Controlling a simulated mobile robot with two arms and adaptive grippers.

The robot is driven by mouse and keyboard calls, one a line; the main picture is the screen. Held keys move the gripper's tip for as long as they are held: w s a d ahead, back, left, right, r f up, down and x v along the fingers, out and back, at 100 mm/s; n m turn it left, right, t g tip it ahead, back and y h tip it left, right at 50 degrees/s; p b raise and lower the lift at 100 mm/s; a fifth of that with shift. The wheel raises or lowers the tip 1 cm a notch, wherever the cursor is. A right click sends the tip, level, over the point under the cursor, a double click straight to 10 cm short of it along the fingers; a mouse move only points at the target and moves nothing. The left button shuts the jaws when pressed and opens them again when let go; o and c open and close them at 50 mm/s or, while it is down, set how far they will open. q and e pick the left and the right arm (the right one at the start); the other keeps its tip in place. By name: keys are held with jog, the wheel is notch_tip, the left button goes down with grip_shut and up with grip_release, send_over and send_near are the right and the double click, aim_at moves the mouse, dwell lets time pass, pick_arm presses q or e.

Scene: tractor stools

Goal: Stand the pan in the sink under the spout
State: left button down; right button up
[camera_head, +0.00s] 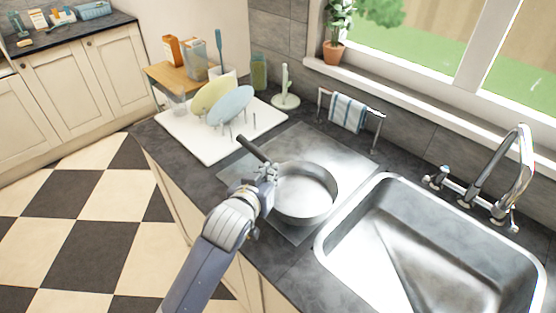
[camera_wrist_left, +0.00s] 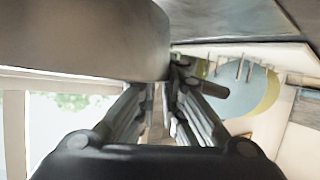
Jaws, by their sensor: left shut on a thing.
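A grey metal pan (camera_head: 308,188) with a dark handle (camera_head: 253,150) is on or just above the grey drainer area left of the sink; I cannot tell which. My left gripper (camera_head: 266,174) is shut on the pan near where the handle meets its wall. In the left wrist view the pan's side (camera_wrist_left: 85,38) fills the upper left, close to the gripper fingers (camera_wrist_left: 172,75). The steel sink (camera_head: 400,248) is empty, to the right of the pan. The chrome spout (camera_head: 518,160) rises behind the sink's right side. My right gripper does not show.
A white dish rack (camera_head: 190,137) with a green-yellow plate (camera_head: 212,97) and a blue plate (camera_head: 231,106) stands left of the pan. A towel rail with a striped towel (camera_head: 348,113) stands behind it. Tap handles (camera_head: 437,177) line the sink's back edge.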

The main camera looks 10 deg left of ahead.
pick_arm(q)
jog(key=w, duration=0.3)
jog(key=w+p, duration=0.1)
jog(key=w, duration=0.2)
jog(key=w+a, duration=0.1)
jog(key=w, duration=0.3)
jog(key=shift+f, duration=0.3)
notch_tip(320, 180, down, 2)
jog(key=shift+s+f+p, duration=0.1)
jog(key=shift+f+p, duration=0.1)
jog(key=shift+p, duration=0.45)
jog(key=shift+f, duration=0.55)
jog(key=c, duration=1.7)
grip_release()
jog(key=shift+f, duration=0.15)
jog(key=shift+s, duration=0.1)
